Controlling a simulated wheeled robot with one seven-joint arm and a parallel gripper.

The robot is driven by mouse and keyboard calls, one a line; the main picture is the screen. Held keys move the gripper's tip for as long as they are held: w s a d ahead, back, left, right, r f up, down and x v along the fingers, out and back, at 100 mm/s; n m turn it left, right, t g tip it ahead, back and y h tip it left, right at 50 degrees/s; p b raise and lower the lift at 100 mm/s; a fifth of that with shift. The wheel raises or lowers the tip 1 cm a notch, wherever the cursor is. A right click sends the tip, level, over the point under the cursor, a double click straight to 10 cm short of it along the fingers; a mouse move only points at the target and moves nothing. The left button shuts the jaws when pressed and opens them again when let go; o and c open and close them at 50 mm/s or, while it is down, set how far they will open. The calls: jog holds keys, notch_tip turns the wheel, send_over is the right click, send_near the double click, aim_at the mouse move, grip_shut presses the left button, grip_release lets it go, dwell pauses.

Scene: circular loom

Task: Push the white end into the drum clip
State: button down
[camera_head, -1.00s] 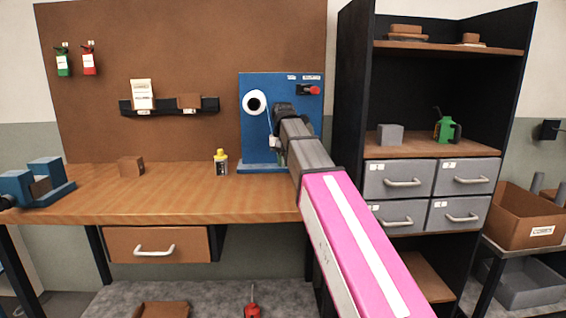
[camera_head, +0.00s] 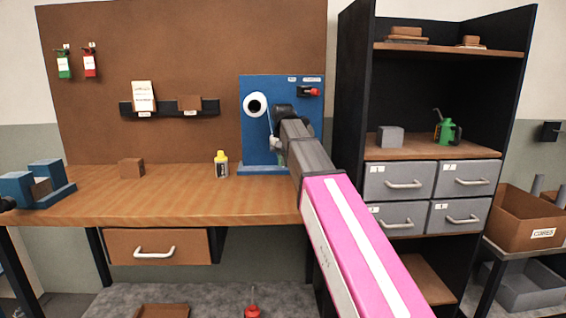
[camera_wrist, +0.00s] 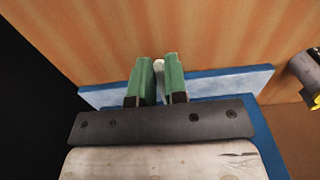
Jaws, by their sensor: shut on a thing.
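A blue loom panel (camera_head: 285,84) stands on the bench with a white ring-shaped reel (camera_head: 255,104) on its upper left. A thin white strand (camera_head: 269,122) runs from the reel down toward my gripper (camera_head: 277,149), which is low in front of the panel and partly hidden by my arm. In the wrist view my gripper (camera_wrist: 160,76) has its green fingers shut on a narrow white piece (camera_wrist: 159,70), the white end, above the panel's blue base (camera_wrist: 225,82). I cannot make out the drum clip in either view; my arm covers part of the panel.
A yellow-capped bottle (camera_head: 221,164) stands left of the panel; it shows at the right edge of the wrist view (camera_wrist: 308,72). A brown block (camera_head: 132,168) and a blue fixture (camera_head: 38,184) are further left. A dark shelf unit (camera_head: 352,100) stands close on the right.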

jog(key=shift+w, duration=1.15)
jog(key=c, duration=1.1)
grip_release()
